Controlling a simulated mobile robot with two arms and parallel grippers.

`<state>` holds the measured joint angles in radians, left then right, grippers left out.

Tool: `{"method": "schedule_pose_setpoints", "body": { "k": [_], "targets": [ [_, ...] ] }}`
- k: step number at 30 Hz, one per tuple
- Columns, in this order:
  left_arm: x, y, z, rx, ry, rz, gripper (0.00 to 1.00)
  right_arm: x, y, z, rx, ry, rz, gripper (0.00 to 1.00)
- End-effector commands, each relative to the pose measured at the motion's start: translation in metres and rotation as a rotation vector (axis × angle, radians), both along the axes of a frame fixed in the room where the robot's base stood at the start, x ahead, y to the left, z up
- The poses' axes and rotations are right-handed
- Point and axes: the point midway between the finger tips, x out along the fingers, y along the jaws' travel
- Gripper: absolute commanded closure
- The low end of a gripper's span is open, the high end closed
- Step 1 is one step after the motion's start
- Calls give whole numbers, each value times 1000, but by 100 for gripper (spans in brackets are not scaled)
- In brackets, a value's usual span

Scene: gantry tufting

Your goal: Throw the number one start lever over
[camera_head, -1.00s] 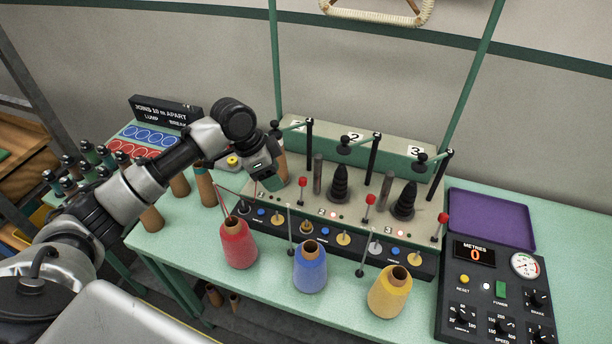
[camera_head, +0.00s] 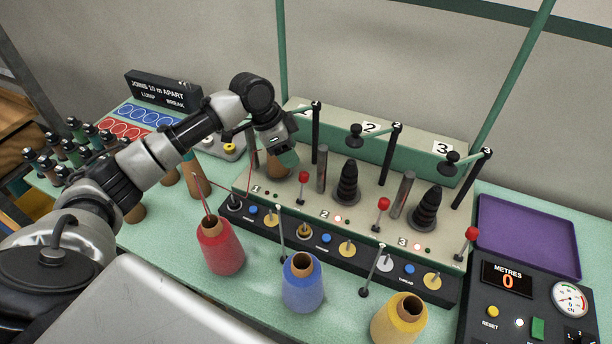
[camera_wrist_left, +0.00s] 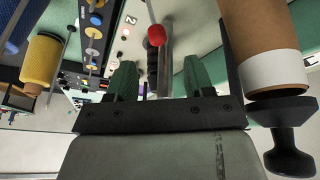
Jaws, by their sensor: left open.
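The number one start lever (camera_head: 303,178) is a thin rod with a red ball knob, at the right of station 1 on the machine front. It stands roughly upright. My left gripper (camera_head: 288,158) is open and empty, with green fingertips just left of and above the knob in the head view. In the left wrist view the red knob (camera_wrist_left: 156,36) lies ahead of the gap between the two green fingers (camera_wrist_left: 160,78), and I see no contact. My right gripper is in neither view.
A brown cone (camera_head: 277,168) stands at station 1, close below my left gripper; a brown cone also fills the right of the wrist view (camera_wrist_left: 262,30). Red (camera_head: 220,248), blue (camera_head: 302,285) and yellow (camera_head: 399,320) yarn cones stand in front. The number two lever (camera_head: 383,204) is to the right.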

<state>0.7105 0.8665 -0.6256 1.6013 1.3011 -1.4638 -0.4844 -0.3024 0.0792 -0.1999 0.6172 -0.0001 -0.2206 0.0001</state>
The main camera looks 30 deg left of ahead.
Motion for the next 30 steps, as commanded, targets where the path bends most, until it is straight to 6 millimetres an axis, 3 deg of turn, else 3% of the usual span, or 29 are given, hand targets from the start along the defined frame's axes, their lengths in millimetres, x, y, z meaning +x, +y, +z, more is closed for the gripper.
{"method": "schedule_pose_setpoints", "body": {
  "k": [15,27,30],
  "targets": [
    [14,-30,-78,0,2,0,48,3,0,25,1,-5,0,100],
    [16,-33,-87,2,0,-1,48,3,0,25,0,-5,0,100],
    [16,-33,-87,2,0,-1,62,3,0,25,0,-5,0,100]
  ]
}}
